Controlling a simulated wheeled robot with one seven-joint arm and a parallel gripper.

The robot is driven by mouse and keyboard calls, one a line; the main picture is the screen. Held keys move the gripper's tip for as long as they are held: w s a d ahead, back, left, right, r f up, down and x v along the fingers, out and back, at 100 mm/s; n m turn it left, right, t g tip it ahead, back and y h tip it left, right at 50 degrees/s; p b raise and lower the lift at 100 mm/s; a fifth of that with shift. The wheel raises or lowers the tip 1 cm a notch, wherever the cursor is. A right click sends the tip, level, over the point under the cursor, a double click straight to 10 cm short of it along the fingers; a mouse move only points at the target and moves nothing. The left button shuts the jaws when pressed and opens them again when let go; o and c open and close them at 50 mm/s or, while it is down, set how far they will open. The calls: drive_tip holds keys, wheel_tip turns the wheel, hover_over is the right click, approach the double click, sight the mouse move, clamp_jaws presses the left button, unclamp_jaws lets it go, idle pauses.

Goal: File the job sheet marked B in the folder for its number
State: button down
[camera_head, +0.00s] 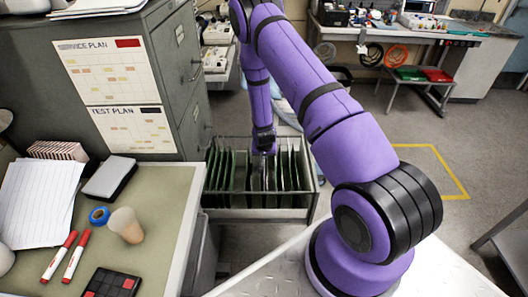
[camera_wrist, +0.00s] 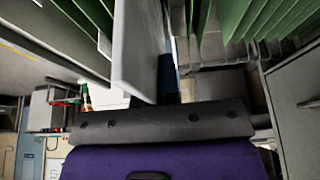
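An open file drawer (camera_head: 262,213) holds a row of green folders (camera_head: 290,170), which also fill the top of the wrist view (camera_wrist: 255,22). My gripper (camera_head: 265,152) points down into the drawer, among the folders near the middle of the row. In the wrist view a pale flat sheet (camera_wrist: 138,50) stands edge-on against a dark finger (camera_wrist: 168,75), between folders at left and right. My gripper appears shut on this sheet; the other finger is hidden. No letter on the sheet and no folder numbers are legible.
A grey cabinet (camera_head: 190,65) with two charts stands behind left. Open floor (camera_head: 370,120) lies right of the drawer.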

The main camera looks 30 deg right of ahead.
drive_tip(key=shift+f, duration=4.3)
drive_tip(key=c, duration=1.3)
unclamp_jaws()
drive_tip(key=shift+o, duration=0.2)
drive_tip(key=v, duration=1)
drive_tip(key=shift+s+r, duration=0.2)
drive_tip(key=shift+r, duration=0.15)
drive_tip(key=shift+a, duration=0.15)
